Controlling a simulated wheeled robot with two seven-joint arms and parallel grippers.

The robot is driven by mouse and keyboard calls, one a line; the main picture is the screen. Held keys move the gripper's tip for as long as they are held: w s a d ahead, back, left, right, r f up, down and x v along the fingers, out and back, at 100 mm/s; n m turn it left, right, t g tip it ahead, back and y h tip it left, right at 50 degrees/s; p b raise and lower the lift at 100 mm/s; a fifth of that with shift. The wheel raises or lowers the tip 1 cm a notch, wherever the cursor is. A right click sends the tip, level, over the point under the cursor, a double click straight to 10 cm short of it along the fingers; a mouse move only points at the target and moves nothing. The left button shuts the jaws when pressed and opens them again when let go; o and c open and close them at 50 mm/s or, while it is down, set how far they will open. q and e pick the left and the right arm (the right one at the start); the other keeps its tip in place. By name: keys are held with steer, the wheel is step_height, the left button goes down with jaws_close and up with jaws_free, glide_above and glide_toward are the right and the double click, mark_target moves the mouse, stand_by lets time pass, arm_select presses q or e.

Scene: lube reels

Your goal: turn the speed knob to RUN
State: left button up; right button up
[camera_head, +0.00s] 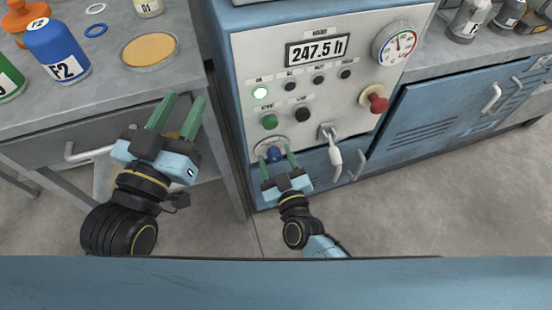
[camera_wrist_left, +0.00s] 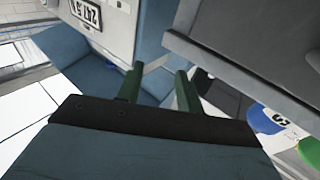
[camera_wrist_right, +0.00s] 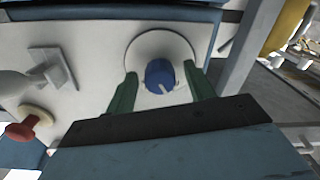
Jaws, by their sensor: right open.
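The blue speed knob (camera_head: 274,154) sits on a round pale dial at the bottom of the panel. In the right wrist view the knob (camera_wrist_right: 160,76) has a white pointer mark toward the lower right; I cannot read the dial lettering. My right gripper (camera_head: 276,158) is open, with its green fingers on either side of the knob; in the right wrist view its fingers (camera_wrist_right: 162,92) stand apart from the knob. My left gripper (camera_head: 176,118) is open and empty in front of the left bench, away from the panel; it also shows in the left wrist view (camera_wrist_left: 158,85).
Bottles stand on the left bench (camera_head: 110,80).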

steer(key=shift+w, duration=0.1)
steer(key=c, duration=1)
steer(key=shift+o, duration=0.2)
